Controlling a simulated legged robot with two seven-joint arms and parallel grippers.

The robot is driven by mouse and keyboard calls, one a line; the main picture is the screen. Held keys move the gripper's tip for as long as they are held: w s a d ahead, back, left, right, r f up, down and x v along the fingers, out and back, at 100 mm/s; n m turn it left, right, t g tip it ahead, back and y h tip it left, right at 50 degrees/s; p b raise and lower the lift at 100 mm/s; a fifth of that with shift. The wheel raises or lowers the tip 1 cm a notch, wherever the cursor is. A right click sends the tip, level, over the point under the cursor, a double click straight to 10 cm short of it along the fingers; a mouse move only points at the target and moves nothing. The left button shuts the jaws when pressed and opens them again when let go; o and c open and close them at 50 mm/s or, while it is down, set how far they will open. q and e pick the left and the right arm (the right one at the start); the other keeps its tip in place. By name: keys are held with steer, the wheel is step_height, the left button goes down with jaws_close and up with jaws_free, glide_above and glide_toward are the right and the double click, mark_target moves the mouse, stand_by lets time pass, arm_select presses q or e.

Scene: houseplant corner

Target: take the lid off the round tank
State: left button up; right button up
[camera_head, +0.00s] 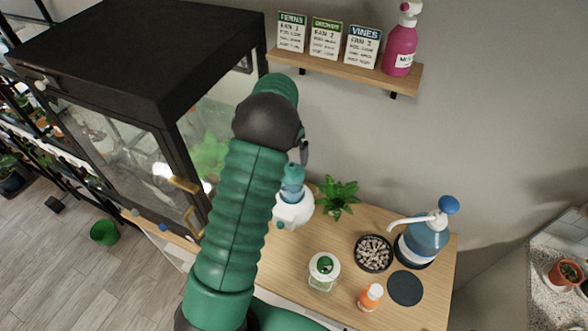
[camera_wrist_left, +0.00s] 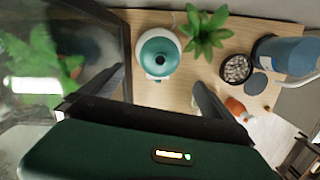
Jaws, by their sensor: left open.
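A round white tank (camera_head: 292,211) stands on the wooden top, with a teal, cone-like lid (camera_head: 292,184) on it. In the left wrist view the tank (camera_wrist_left: 147,42) and the teal lid (camera_wrist_left: 158,58) show from above, the lid seated on the white body. My left gripper (camera_wrist_left: 158,79) is open and empty, its fingers pointing toward the tank with the lid between and beyond them. They appear apart from it. In the head view the gripper is mostly hidden behind my green arm; only a dark part shows. My right gripper is not in view.
A black-framed glass cabinet (camera_head: 110,60) stands close on the left. A fern (camera_head: 338,197), a pebble bowl (camera_head: 374,252), a blue pump bottle (camera_head: 425,240), a clear jar (camera_head: 323,268) and an orange bottle (camera_head: 370,297) stand nearby. A wall shelf (camera_head: 340,70) is above.

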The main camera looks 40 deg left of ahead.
mark_target(293, 165)
arm_select(q)
steer(key=f, duration=0.2)
steer(key=a+f, duration=0.1)
steer(key=f+p, duration=0.1)
steer(key=f, duration=0.1)
steer(key=shift+w+a+f, duration=0.3)
steer(key=f+p, duration=0.1)
steer(key=w+d+f, duration=0.1)
steer(key=f, duration=0.1)
steer(key=w+f+p, duration=0.1)
steer(key=shift+d+f+p, duration=0.2)
steer(key=shift+d+p, duration=0.05)
steer(key=shift+p, duration=0.1)
steer(key=shift+s+d+f, duration=0.15)
steer(key=shift+s+f, duration=0.05)
steer(key=shift+a, duration=0.2)
steer(key=shift+c, duration=1.1)
steer(key=shift+a+f, duration=0.2)
steer(key=shift+a, duration=0.15)
steer(key=c, duration=1)
steer(key=shift+o, duration=0.2)
steer(key=shift+d, duration=0.2)
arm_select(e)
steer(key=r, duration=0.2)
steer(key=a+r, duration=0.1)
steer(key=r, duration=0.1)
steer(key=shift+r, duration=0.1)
